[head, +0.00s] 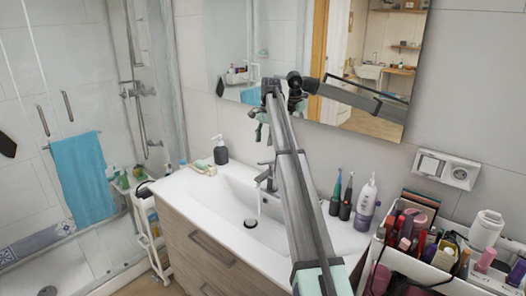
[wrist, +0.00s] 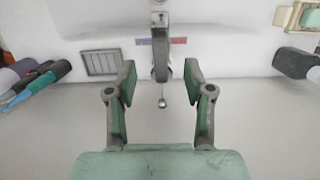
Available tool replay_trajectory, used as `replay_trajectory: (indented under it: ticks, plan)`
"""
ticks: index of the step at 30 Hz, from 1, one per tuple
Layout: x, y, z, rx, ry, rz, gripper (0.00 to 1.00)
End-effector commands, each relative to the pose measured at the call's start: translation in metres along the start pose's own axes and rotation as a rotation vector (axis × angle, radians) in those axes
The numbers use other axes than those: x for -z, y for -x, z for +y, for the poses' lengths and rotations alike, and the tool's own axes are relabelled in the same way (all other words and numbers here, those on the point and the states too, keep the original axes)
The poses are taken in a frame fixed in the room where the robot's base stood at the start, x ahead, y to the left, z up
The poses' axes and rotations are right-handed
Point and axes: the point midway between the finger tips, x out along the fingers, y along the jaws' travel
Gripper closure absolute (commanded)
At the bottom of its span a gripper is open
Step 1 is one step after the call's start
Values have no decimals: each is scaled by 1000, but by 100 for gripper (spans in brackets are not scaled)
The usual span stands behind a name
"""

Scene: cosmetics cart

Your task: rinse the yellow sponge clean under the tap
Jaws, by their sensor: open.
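My gripper (wrist: 160,82) is open and empty, its two green-padded fingers apart. In the head view my gripper (head: 262,128) hangs above the tap, in front of the mirror. The tap (head: 265,177) stands at the back of the white basin, partly behind my arm, with a thin stream of water falling from it. In the wrist view the tap (wrist: 160,50) shows between the fingers, with blue and red marks beside it. No yellow sponge can be clearly made out. A beige dish with a green-topped block (head: 203,168) sits left of the basin; I cannot tell whether this is the sponge.
A dark soap dispenser (head: 220,152) stands beside the dish. Electric toothbrushes (head: 346,198) and a purple-white bottle (head: 366,204) stand right of the basin. A crowded cosmetics cart (head: 425,255) is at lower right. The mirror (head: 350,60) is close behind my arm.

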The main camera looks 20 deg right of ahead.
Motion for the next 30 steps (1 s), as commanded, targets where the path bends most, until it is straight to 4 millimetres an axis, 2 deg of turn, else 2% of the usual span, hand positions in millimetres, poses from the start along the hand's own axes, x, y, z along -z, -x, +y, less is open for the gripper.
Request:
replay_trajectory:
  ticks: [3, 7, 18, 20, 23, 25, 28, 30]
  plan:
    - [1, 16, -1, 3, 0, 2, 48]
    - [0, 23, 0, 3, 0, 2, 48]
    - [0, 25, 0, 3, 0, 2, 48]
    - [-3, 20, -2, 7, 11, 5, 48]
    - [-15, 2, -13, 25, 60, 17, 48]
    - [-30, -19, -28, 48, 123, 34, 48]
    - [-61, -61, -55, 95, 250, 69, 48]
    - [-89, -93, -77, 136, 358, 100, 48]
